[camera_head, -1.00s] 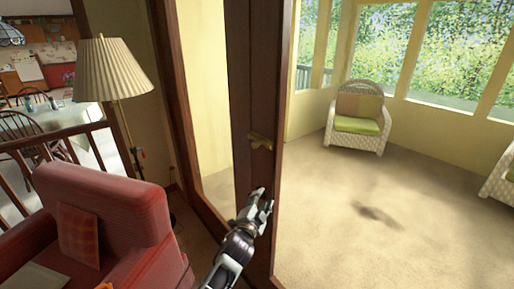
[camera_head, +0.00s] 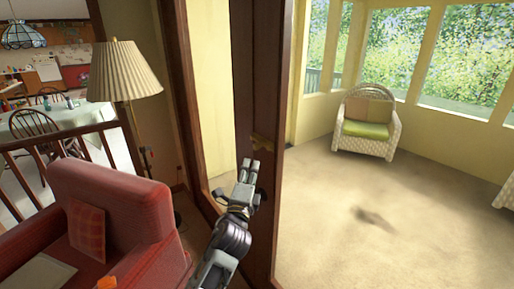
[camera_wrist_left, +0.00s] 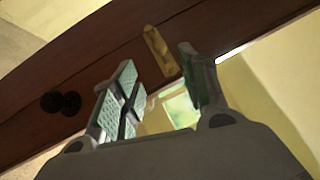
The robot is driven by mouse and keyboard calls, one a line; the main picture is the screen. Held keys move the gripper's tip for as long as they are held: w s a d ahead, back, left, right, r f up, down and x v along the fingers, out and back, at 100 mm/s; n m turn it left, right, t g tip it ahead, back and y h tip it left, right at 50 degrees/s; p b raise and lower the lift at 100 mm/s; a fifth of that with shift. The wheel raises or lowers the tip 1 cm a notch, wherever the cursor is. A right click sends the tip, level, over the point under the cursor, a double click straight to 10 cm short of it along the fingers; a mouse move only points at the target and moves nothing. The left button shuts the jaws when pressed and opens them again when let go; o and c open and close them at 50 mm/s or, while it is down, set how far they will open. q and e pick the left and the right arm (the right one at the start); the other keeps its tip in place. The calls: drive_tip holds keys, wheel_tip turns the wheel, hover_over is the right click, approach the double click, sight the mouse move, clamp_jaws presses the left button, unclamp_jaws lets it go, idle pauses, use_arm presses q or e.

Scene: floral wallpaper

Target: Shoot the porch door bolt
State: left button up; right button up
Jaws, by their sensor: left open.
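The porch door (camera_head: 262,60) is a dark brown wooden panel standing upright in the middle of the head view. A brass bolt (camera_head: 261,143) is fixed on it; it also shows in the left wrist view (camera_wrist_left: 159,52), partly hidden below by my fingers. My left gripper (camera_head: 255,168) is just below the bolt in the head view. In the left wrist view my left gripper (camera_wrist_left: 160,82) is open, its fingers apart with the lower brass part showing between them. I cannot tell whether a finger touches it. My right gripper is not in view.
A black knob (camera_wrist_left: 61,102) sits on the door left of my fingers in the wrist view. A red armchair (camera_head: 125,215) and a lamp (camera_head: 122,72) stand to the left. A wicker chair (camera_head: 366,122) stands in the porch, with open carpet before it.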

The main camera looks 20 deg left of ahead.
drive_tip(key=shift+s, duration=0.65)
